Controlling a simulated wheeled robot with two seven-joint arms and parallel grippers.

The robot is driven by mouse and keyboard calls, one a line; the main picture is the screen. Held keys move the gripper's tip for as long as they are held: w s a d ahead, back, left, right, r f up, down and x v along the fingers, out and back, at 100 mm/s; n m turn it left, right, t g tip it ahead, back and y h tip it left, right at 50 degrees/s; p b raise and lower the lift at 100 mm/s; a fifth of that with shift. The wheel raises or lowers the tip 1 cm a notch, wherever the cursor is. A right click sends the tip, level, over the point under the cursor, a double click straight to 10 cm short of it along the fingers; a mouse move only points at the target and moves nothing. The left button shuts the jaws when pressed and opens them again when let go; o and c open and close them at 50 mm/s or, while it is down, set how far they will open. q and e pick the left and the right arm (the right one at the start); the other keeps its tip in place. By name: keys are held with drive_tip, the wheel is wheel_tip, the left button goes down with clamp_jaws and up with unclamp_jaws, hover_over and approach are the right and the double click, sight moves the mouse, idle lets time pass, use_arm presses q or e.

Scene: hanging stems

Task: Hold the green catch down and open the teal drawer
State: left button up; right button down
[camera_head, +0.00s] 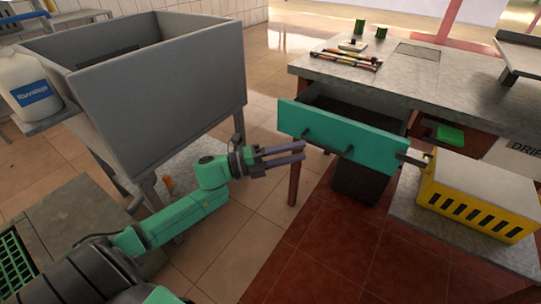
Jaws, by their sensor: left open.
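The teal drawer (372,144) stands pulled out from under the grey stone worktop, and its dark inside shows. A dark bar handle (328,147) runs across its front. My left gripper (304,150) is open and empty, with its purple-grey fingers pointing right. Its fingertips show just below the left end of the handle; I cannot tell how far apart they are in depth. A bright green piece (449,135) shows under the worktop to the right of the drawer; I cannot tell whether it is the catch. My right gripper is not in view.
A yellow slotted box (478,207) with a grey top stands right of the drawer, near a small pale and dark fitting (413,157). A dark bin (358,186) is below the drawer. A grey sink (165,85) stands left. Tools (345,60) lie on the worktop.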

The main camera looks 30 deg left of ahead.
use_arm(q)
drive_tip(key=v, duration=0.7)
drive_tip(key=shift+s+a+p, duration=0.2)
drive_tip(key=shift+a+p, duration=0.05)
drive_tip(key=shift+p, duration=0.05)
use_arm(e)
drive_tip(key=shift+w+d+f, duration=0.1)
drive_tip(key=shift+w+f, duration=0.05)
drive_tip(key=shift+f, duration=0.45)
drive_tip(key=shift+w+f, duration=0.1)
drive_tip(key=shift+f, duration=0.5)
